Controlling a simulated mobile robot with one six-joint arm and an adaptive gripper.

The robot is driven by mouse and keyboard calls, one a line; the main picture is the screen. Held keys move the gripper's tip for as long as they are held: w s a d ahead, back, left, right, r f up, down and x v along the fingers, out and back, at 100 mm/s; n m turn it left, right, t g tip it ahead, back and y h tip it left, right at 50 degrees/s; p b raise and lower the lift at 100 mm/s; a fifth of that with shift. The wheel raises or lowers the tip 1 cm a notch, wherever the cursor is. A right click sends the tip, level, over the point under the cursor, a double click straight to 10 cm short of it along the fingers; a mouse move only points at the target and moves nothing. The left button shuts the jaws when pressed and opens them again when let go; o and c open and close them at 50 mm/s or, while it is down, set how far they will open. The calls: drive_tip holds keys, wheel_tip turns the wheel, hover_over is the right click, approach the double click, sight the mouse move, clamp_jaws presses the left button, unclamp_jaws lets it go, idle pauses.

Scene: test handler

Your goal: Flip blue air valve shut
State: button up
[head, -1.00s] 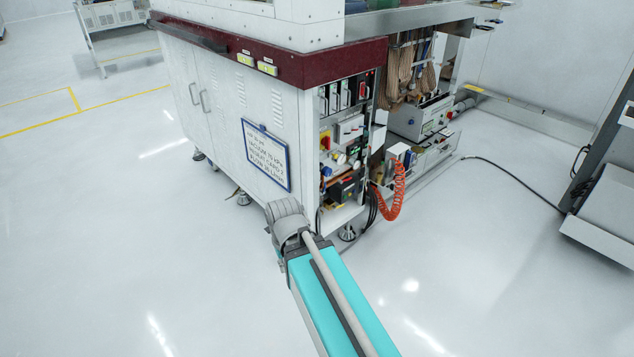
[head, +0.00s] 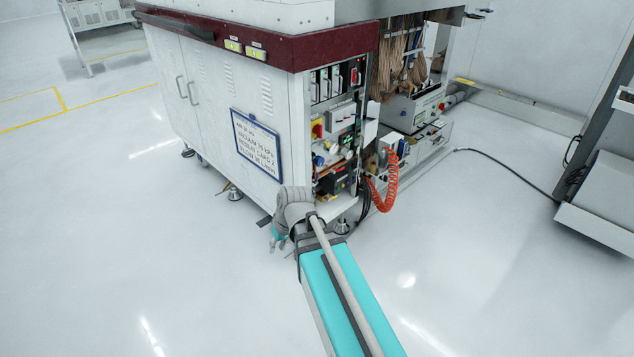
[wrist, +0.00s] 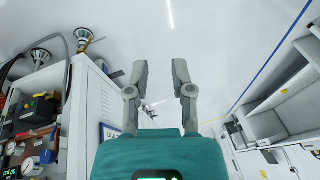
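The open service bay (head: 335,130) at the cabinet's corner holds pneumatic parts. A small blue knob (head: 319,160), which looks like the blue air valve, sits low in its left part, beside a pale round gauge. Its handle angle is too small to tell. My gripper (wrist: 160,65) is open and empty in the wrist view, fingers apart over bare floor. In the head view it is mostly hidden behind my wrist, low and left of the bay, apart from the valve. The wrist view shows part of the bay sideways at its left edge.
A white cabinet (head: 190,110) with a framed sign (head: 258,146) stands left of the bay. An orange coiled hose (head: 384,190) hangs at the bay's right. A black cable (head: 510,168) crosses the floor at right. The floor in front is clear.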

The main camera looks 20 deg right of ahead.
drive_tip(key=w+d+f+n+t+y+b, duration=0.1)
drive_tip(key=w+d+f+t+y+b, duration=0.25)
drive_tip(key=w+b, duration=0.35)
drive_tip(key=m+t+h+b, duration=0.1)
drive_tip(key=t+h+b, duration=0.3)
drive_tip(key=t+b, duration=1.05)
approach(317, 183)
drive_tip(key=s+d+r+g+b, duration=0.1)
drive_tip(key=s+r+g+b, duration=0.1)
drive_tip(key=s+r, duration=0.35)
drive_tip(key=shift+w+d+r, duration=0.1)
drive_tip(key=shift+w+r, duration=0.45)
drive_tip(key=shift+w, duration=0.3)
drive_tip(key=shift+w, duration=0.15)
drive_tip(key=w, duration=0.4)
drive_tip(key=w+a, duration=0.1)
drive_tip(key=w, duration=0.4)
drive_tip(key=w+a, duration=0.1)
drive_tip(key=w, duration=0.3)
drive_tip(key=shift+w+a, duration=0.1)
drive_tip(key=shift+w, duration=0.1)
drive_tip(key=shift+c, duration=0.3)
clamp_jaws()
